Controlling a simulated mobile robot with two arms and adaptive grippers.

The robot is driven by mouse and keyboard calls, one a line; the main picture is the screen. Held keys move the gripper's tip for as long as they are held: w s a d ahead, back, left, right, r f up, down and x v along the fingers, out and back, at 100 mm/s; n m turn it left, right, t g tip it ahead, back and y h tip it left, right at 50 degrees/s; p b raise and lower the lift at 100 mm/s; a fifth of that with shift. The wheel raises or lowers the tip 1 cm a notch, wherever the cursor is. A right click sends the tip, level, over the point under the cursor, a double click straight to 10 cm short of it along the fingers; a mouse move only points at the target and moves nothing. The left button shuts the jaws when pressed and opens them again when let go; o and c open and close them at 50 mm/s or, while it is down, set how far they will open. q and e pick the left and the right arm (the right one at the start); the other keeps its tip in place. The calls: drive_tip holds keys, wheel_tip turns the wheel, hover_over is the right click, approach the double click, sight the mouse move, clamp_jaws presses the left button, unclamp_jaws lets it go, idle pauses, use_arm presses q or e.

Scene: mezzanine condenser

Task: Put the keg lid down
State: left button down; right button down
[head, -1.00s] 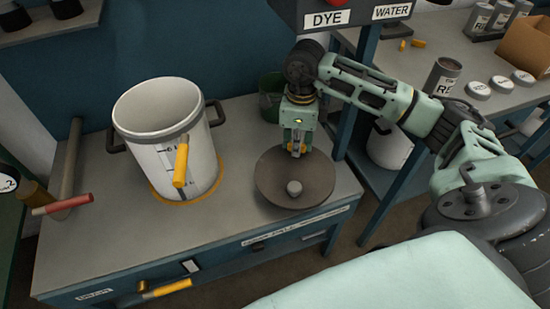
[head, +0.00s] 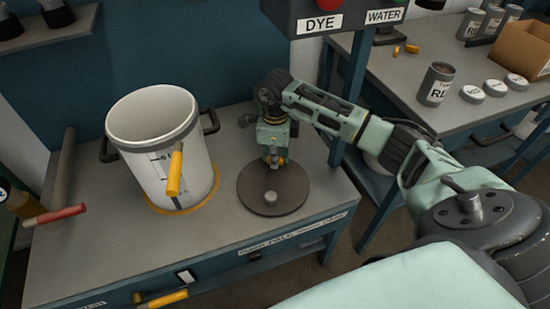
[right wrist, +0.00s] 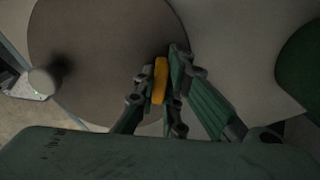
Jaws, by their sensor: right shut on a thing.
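The keg lid (head: 258,203), a dark grey round disc with a small pale knob, appears to lie flat on or just above the bench, right of the keg. My right gripper (head: 273,161) points down at the lid's far edge. In the right wrist view its fingers (right wrist: 162,78) are closed on a yellow tab at the lid's edge, and the lid (right wrist: 95,50) fills the left side. Any small gap under the lid cannot be told. The white open keg (head: 190,185) stands upright on a yellow ring. My left gripper is not in view.
The grey bench (head: 95,240) is clear in front of the keg. A red-handled tool (head: 55,215) is at its left. The dye and water box (head: 345,18) hangs above at the back. A side table at right holds a can (head: 437,85), white lids and a cardboard box (head: 522,48).

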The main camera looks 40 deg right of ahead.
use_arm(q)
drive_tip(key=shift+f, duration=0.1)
use_arm(e)
drive_tip(key=shift+f, duration=0.15)
drive_tip(key=c, duration=1.8)
unclamp_jaws()
drive_tip(key=shift+c, duration=0.2)
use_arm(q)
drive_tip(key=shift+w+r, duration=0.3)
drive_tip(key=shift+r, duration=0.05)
